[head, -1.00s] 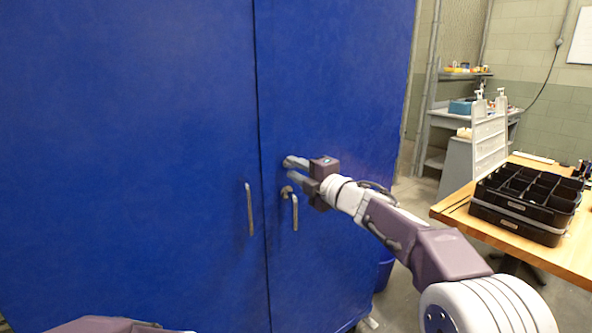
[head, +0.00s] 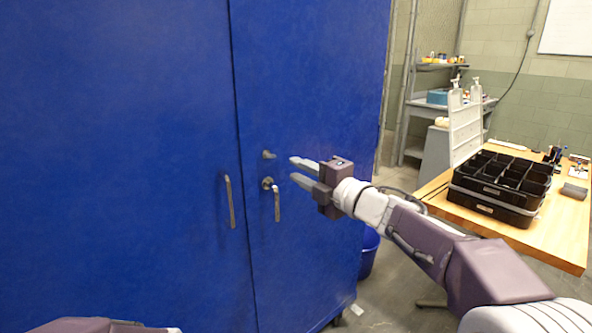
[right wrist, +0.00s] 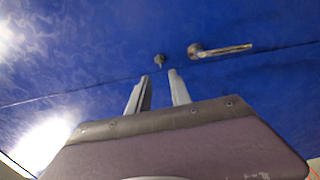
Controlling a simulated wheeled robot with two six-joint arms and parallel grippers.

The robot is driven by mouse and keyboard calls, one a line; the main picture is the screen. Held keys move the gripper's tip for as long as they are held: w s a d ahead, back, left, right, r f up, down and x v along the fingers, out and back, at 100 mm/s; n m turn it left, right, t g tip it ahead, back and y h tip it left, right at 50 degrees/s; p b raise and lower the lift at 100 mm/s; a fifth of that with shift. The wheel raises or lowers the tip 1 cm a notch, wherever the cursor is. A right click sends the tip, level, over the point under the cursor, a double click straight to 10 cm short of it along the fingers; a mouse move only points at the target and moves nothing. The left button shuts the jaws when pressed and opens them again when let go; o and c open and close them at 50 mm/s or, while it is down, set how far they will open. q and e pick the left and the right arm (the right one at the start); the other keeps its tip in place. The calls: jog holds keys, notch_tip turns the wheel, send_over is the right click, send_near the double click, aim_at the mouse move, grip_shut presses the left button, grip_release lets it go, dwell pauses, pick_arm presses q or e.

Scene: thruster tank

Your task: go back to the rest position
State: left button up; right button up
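My right gripper (head: 299,171) is open and empty in front of the blue cabinet (head: 310,70), right of its door handles. Its two fingers show apart in the right wrist view (right wrist: 159,76), with nothing between them. A small lock or knob (head: 268,155) sits on the right door above a lever handle (head: 276,200). The lock (right wrist: 159,60) and lever (right wrist: 222,50) also show in the right wrist view, beyond the fingertips. Part of my left arm shows at the bottom left of the head view; its gripper is out of sight.
A wooden table (head: 562,238) with a black compartment tray (head: 500,190) stands at the right. A grey shelf unit (head: 437,150) is behind it. A blue bin (head: 368,254) stands beside the cabinet. Both cabinet doors look closed; the left one has a bar handle (head: 229,202).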

jog(key=s+d+f+m+g+h, duration=0.1)
jog(key=s+d+f+m+h, duration=0.25)
jog(key=f, duration=0.55)
jog(key=s+d+f+m+g+h, duration=0.1)
jog(key=d+f+m+g+h, duration=0.2)
jog(key=f+m, duration=0.45)
jog(key=s+d+f+m+h, duration=0.25)
jog(key=d+f+m, duration=0.2)
jog(key=f, duration=0.45)
jog(key=s+d+f+m+g+h, duration=0.1)
jog(key=s+f+m+g, duration=0.5)
jog(key=s, duration=0.4)
jog(key=s+f+m+g, duration=0.3)
jog(key=s+f+m, duration=0.1)
jog(key=s+f, duration=0.5)
notch_tip(320, 180, up, 21)
jog(key=s+p, duration=0.1)
jog(key=p, duration=1.8)
jog(key=shift+d, duration=0.15)
